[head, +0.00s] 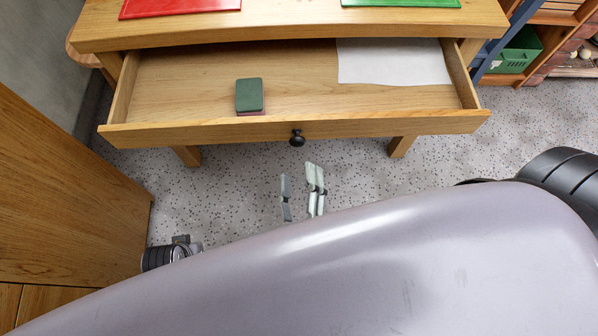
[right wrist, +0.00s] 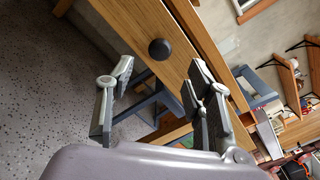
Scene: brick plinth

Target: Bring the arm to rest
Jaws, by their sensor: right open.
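My right gripper (head: 299,178) is open and empty. In the head view it is just in front of the drawer's black knob (head: 297,138), apart from it in the picture. In the right wrist view the gripper (right wrist: 160,74) has its fingers spread, with the knob (right wrist: 159,49) beyond the gap between them. The wooden drawer (head: 200,133) of the desk (head: 290,28) is pulled open. My left gripper's fingers do not show. A dark cylindrical part at the lower left of the head view seems to belong to my left arm.
In the drawer lie a green-topped block (head: 249,94) and a white sheet (head: 392,62). A red panel (head: 178,6) and a green panel (head: 400,3) lie on the desk. A wooden cabinet (head: 65,200) stands at left. Shelving with a green crate (head: 517,52) is at right. Speckled floor is clear before the desk.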

